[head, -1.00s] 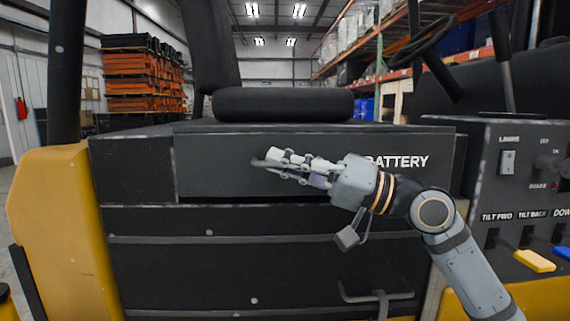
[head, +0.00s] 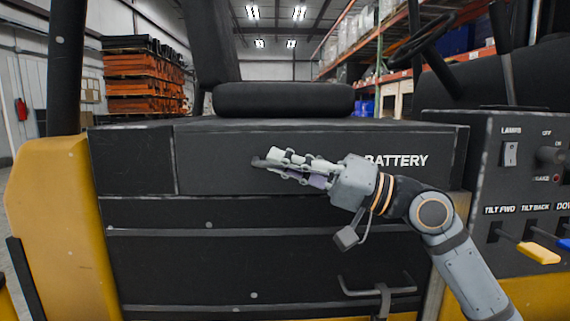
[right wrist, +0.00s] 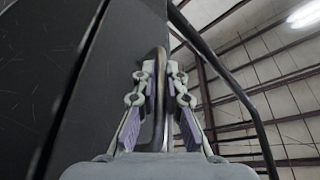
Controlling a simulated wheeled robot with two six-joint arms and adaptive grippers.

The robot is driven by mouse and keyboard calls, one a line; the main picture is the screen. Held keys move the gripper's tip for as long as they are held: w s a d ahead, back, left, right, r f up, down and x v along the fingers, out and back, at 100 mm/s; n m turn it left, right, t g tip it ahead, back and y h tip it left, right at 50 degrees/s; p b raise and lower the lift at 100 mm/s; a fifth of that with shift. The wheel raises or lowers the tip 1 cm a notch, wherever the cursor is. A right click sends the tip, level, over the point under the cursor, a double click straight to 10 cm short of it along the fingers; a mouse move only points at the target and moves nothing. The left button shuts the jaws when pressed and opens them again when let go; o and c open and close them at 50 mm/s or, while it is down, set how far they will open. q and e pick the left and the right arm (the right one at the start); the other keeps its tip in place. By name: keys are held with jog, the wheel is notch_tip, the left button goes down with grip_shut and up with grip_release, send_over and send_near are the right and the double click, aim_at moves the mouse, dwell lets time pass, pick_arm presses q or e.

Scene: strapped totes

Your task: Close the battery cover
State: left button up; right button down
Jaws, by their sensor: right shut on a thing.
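The battery cover (head: 220,165) is a wide black panel marked BATTERY on the front of the machine, below the seat. My right gripper (head: 278,160) lies across the front of the cover, with its fingers pointing left. In the right wrist view its two fingers (right wrist: 160,95) are shut on a metal bar handle (right wrist: 160,65), one finger on each side. In the head view the fingers hide most of that handle; a dark end of it (head: 258,162) shows at their tips. My left gripper is not in view.
A black seat (head: 284,100) is above the cover. A control panel (head: 525,175) with a lamp switch and levers stands at the right, near my right arm. A lower handle (head: 375,290) sticks out of the front below. Orange racks (head: 145,80) stand far behind.

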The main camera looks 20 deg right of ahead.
jog(key=shift+a+f, duration=0.1)
jog(key=shift+f, duration=0.3)
jog(key=c, duration=1.7)
grip_release()
jog(key=shift+r, duration=0.2)
notch_tip(320, 180, up, 10)
jog(key=shift+f, duration=0.1)
